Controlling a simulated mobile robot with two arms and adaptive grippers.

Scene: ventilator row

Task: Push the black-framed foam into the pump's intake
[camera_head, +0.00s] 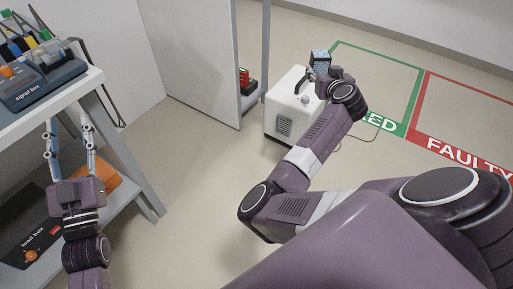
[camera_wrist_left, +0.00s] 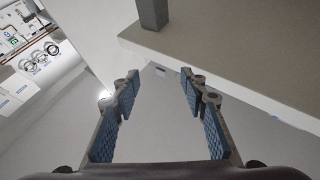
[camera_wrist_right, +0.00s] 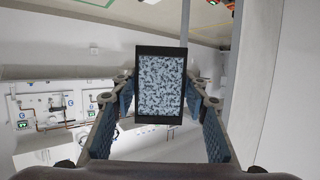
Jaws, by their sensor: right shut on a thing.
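The black-framed foam (camera_head: 320,58) is speckled grey-blue inside a dark rectangular frame. My right gripper (camera_head: 323,72) is shut on it and holds it up by the top of the white pump (camera_head: 298,98). In the right wrist view the foam (camera_wrist_right: 160,84) sits upright between the two fingertips, its speckled face towards the camera. The pump stands on the floor with a black handle and a dark slatted grille (camera_head: 285,126) on its front; I cannot tell whether this grille is the intake. My left gripper (camera_head: 70,130) is open and empty beside the workbench, also seen in the left wrist view (camera_wrist_left: 160,85).
A signal box (camera_head: 45,85) stands on the bench (camera_head: 85,88) at left. A load box (camera_head: 35,235) and an orange thing (camera_head: 103,180) lie on its lower shelf. A tall panel (camera_head: 190,60) stands left of the pump. Green and red floor zones lie right; the middle floor is clear.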

